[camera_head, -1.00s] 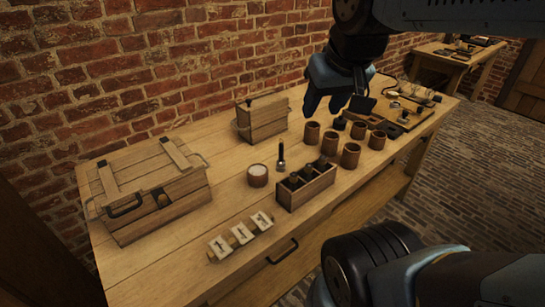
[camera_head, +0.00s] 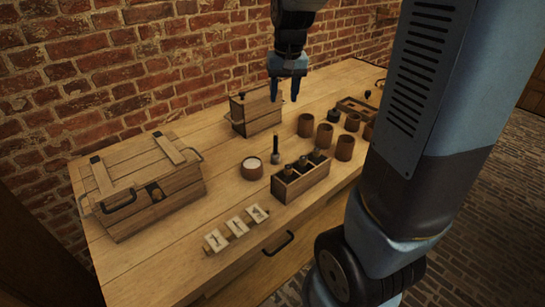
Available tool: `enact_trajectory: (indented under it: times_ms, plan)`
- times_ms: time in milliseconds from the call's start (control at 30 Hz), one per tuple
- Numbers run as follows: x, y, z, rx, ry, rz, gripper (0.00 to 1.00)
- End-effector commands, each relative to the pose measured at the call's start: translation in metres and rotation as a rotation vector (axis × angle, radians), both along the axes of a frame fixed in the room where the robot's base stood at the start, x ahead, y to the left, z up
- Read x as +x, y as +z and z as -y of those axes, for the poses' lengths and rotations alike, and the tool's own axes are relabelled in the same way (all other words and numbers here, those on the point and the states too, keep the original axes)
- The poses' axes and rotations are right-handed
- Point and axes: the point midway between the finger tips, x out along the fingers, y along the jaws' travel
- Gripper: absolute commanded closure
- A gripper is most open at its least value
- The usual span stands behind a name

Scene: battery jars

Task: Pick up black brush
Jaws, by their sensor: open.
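A thin dark upright tool (camera_head: 275,148), which looks like the black brush, stands on the wooden table (camera_head: 180,245) behind the small wooden caddy (camera_head: 311,182). Its lower end is pale and small, so I cannot make out bristles. My gripper (camera_head: 284,95) points down with its two blue fingers apart and nothing between them. It is above the table, higher than the brush and slightly to its right in the picture, apart from it.
A white-topped round jar (camera_head: 251,169) stands left of the brush. Wooden cups (camera_head: 345,148) stand to the right. A wooden box (camera_head: 256,112) is behind, a large chest (camera_head: 150,185) at left, and pale marked tiles (camera_head: 237,227) in front. My arm hides the table's right side.

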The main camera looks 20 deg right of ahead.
Motion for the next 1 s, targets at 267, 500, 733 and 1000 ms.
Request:
enact_trajectory:
  times_ms: [267, 500, 733, 1000]
  plan:
    - [0.044, -0.048, 0.000, -0.013, -0.043, -0.093, 0.53]
    - [0.058, -0.068, 0.000, -0.019, -0.058, -0.122, 0.53]
    - [0.058, -0.099, -0.001, -0.020, -0.060, -0.127, 0.53]
    - [0.058, -0.141, -0.001, -0.021, -0.058, -0.125, 0.53]
